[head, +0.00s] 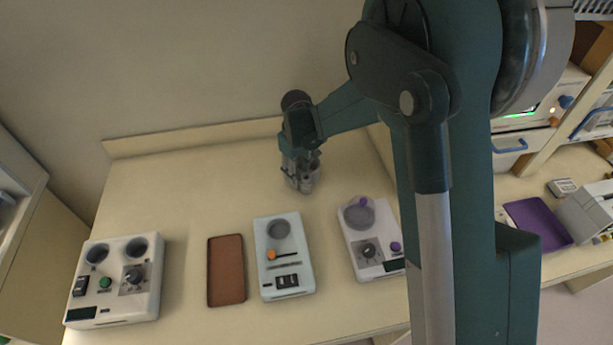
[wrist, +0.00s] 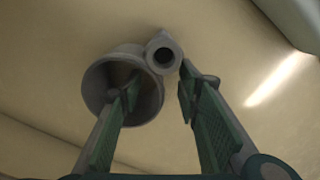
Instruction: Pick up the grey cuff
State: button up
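The grey cuff (wrist: 93,86) is a short, wide ring with a small round tube (wrist: 163,53) joined to its side. In the wrist view it is upper left of centre on the pale tabletop. My gripper (wrist: 158,88) is open over it. The left finger overlaps the ring's opening, and the right finger is outside, just right of the small tube. The ring's near wall and the tube are between the fingers; I cannot tell whether either finger touches. In the head view my gripper (head: 300,174) points down at the back of the table, with the cuff mostly hidden at its tip.
In front are a white device with two dark round wells (head: 115,310), a brown tray (head: 226,296), a pale blue device (head: 262,240) and a white device with purple parts (head: 352,237). A low back ledge (head: 190,137) is behind. The table's back left is clear.

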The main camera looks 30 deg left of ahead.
jog(key=shift+f, duration=0.35)
dwell(0.3)
grip_shut()
